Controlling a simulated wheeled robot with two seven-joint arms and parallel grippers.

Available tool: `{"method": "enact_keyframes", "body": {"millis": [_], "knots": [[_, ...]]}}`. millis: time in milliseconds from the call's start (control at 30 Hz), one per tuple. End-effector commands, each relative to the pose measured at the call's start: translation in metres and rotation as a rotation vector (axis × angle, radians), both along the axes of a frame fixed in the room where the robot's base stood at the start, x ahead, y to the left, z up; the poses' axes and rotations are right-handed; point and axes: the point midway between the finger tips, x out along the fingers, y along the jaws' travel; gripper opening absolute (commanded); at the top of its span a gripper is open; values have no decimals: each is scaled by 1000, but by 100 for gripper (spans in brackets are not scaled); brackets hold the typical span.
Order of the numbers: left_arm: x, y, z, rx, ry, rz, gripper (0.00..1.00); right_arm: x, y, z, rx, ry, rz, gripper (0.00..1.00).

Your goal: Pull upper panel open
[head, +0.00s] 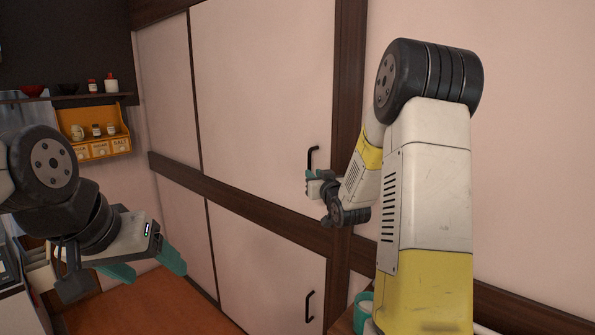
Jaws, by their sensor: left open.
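The upper panel (262,90) is a tall, pale pink door in a dark wooden frame, and it looks closed. Its black upright handle (313,157) is near the panel's right edge. My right gripper (311,177), with teal fingertips, is at the lower end of this handle. It is small in the view, and I cannot tell whether its fingers are around the handle or only beside it. My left gripper (146,268) is open and empty at the lower left, far from the panel, with its teal fingers pointing down and right.
A lower panel (265,270) with its own black handle (309,306) is below the dark rail. A shelf with small jars and a yellow spice rack (97,140) are on the left wall. The wooden floor shows between.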

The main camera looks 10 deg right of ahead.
Motion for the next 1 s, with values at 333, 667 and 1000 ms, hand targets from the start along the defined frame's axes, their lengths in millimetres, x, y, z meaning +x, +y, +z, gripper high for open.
{"method": "enact_keyframes", "body": {"millis": [333, 667, 1000], "knots": [[0, 0, 0, 0, 0, 0, 69, 50, 4, 0, 1, 2, 0, 21], [0, 0, 0, 0, 0, 0, 69, 57, 5, 0, 1, 1, 0, 21], [0, 0, 0, 0, 0, 0, 69, 57, 5, 0, 1, 2, 0, 0]]}}
